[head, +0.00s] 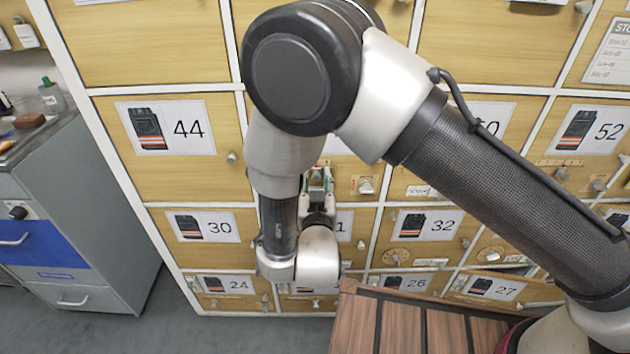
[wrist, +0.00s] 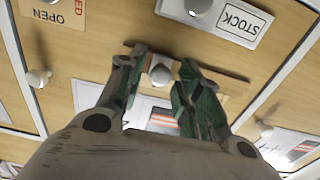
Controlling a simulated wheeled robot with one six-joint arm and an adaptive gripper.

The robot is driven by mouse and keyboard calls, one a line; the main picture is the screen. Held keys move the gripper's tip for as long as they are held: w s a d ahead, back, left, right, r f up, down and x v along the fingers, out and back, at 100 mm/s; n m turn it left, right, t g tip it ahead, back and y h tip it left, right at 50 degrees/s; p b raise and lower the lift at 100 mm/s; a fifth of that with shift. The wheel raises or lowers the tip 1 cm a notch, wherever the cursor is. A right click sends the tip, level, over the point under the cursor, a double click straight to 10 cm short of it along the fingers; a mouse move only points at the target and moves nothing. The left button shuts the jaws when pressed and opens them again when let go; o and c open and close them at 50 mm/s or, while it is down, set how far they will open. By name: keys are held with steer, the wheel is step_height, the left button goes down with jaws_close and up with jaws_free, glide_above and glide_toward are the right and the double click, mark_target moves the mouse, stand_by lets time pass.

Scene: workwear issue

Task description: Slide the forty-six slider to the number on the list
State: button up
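My gripper (wrist: 161,62) is open, its green-padded fingers on either side of a small pale round knob (wrist: 160,73) in the wrist view. The knob sits on a dark slot (wrist: 225,77) in a wooden drawer front. I cannot tell whether the fingers touch it. A card with a garment picture (wrist: 160,118) lies behind the fingers; its number is hidden. In the head view my gripper (head: 318,177) is at the drawer front right of number 44, largely hidden by my arm. No forty-six label is readable. A stock list (head: 608,50) hangs at the upper right, too small to read surely.
Close to the slot are a STOCK label (wrist: 240,20) and an OPEN label (wrist: 50,12) with another knob (wrist: 39,78). Drawers 44 (head: 165,128), 30 (head: 203,226) and 32 (head: 426,225) surround it. A slatted wooden top (head: 400,325) stands in front; a grey cabinet (head: 95,200) is left.

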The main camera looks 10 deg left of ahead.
step_height(320, 180, up, 10)
stand_by(0.7)
